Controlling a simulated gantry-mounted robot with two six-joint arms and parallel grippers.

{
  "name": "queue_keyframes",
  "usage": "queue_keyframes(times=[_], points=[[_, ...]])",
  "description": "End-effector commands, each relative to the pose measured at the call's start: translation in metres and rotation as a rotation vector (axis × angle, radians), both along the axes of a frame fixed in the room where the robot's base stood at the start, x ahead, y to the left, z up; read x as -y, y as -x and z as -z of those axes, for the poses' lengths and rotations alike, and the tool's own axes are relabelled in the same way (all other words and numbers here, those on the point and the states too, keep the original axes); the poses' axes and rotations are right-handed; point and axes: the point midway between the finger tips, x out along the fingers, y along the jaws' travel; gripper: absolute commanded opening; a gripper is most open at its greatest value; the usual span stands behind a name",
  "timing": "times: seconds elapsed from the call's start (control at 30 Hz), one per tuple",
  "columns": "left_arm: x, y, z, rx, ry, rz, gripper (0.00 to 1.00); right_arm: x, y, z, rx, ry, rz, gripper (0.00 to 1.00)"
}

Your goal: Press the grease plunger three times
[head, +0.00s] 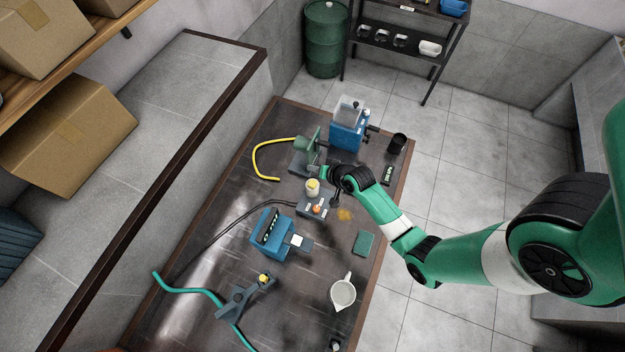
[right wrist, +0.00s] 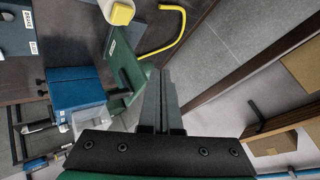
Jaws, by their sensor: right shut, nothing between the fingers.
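A pale cylinder with a yellow top (head: 312,187), which looks like the grease plunger, stands upright on the dark table beside the grey control box. It also shows at the top edge of the right wrist view (right wrist: 122,13), partly cut off. My right gripper (head: 326,171) is just behind and to the right of it in the head view, by the green machine (head: 307,146). In the right wrist view its fingers (right wrist: 161,78) are shut and empty, apart in the picture from the yellow top. I cannot tell their height above the table. My left gripper is not in view.
A blue machine with a clear top (head: 347,132) stands behind the green one. A yellow hose (head: 256,160) curves at left. The grey control box (head: 316,206), a blue device (head: 270,236), a green pad (head: 363,243) and a white jug (head: 342,294) are nearer.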

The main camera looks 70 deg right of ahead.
Motion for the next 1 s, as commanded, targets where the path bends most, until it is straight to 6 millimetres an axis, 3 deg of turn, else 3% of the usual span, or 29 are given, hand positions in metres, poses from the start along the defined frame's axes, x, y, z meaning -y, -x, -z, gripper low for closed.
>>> queue_keyframes(times=[0.27,0.47,0.7,1.0], points=[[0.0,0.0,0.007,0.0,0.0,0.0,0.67,0.0,0.0,0.009,0.0,-0.001,-0.001,0.0],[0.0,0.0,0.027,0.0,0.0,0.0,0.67,0.0,0.0,0.034,0.0,-0.001,-0.001,0.0],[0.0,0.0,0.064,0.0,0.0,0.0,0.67,0.0,0.0,0.072,0.0,0.0,0.0,0.0],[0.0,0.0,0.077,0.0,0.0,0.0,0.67,0.0,0.0,0.089,0.0,0.0,0.0,0.0]])
